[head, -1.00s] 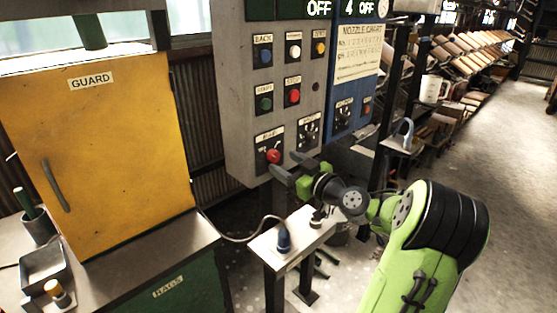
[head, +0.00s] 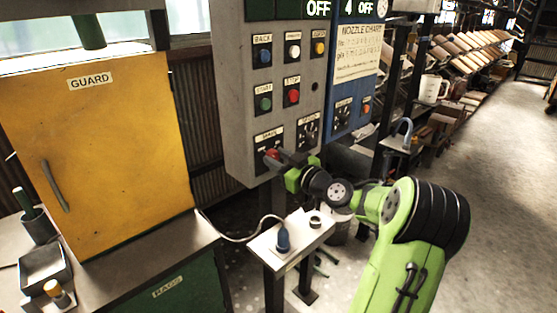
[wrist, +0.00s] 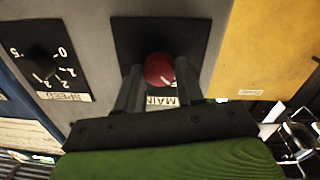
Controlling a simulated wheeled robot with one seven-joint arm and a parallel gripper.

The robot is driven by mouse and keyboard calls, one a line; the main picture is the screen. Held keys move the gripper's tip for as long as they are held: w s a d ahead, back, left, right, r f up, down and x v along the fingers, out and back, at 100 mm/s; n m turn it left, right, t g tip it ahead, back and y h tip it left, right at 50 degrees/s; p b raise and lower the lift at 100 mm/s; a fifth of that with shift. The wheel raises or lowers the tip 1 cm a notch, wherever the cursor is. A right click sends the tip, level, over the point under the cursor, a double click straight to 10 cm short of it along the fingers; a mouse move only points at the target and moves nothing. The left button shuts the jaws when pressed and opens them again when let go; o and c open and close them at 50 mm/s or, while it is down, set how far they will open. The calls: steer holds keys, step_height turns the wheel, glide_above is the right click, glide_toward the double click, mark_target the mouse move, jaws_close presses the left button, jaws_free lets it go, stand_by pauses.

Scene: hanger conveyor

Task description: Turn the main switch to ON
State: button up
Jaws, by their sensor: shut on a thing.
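The main switch is a red knob (head: 272,154) on a black plate low on the grey control panel (head: 238,120). In the wrist view the red knob (wrist: 160,69) sits between my fingertips, above a label reading MAIN (wrist: 161,101). My gripper (head: 277,157) is at the panel, shut on the knob; it also shows in the wrist view (wrist: 160,80). My fingers hide part of the plate, so I cannot read which position the knob points to. The displays at the panel's top (head: 318,9) read OFF.
Coloured push buttons and a speed dial (head: 308,131) sit above and right of the switch. A blue panel with a nozzle chart (head: 360,45) adjoins it on the right. A small stand (head: 300,237) is below my gripper. A yellow guard cabinet (head: 100,150) stands left.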

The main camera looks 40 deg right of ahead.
steer(key=m+p, duration=0.1)
steer(key=m, duration=0.3)
steer(key=shift+r+m+p, duration=0.1)
steer(key=shift+m+p, duration=0.2)
steer(key=shift+m, duration=0.1)
steer(key=m+p, duration=0.2)
steer(key=m, duration=0.1)
steer(key=shift+d+m, duration=0.1)
steer(key=shift+m, duration=0.2)
steer(key=m+p, duration=0.3)
steer(key=m, duration=0.2)
steer(key=shift+d+g, duration=0.1)
steer(key=shift+g, duration=0.2)
steer(key=shift+m+y+p, duration=0.5)
steer(key=shift+m+p, duration=1.25)
steer(key=shift+m, duration=0.25)
steer(key=o, duration=1)
steer(key=shift+o, duration=0.2)
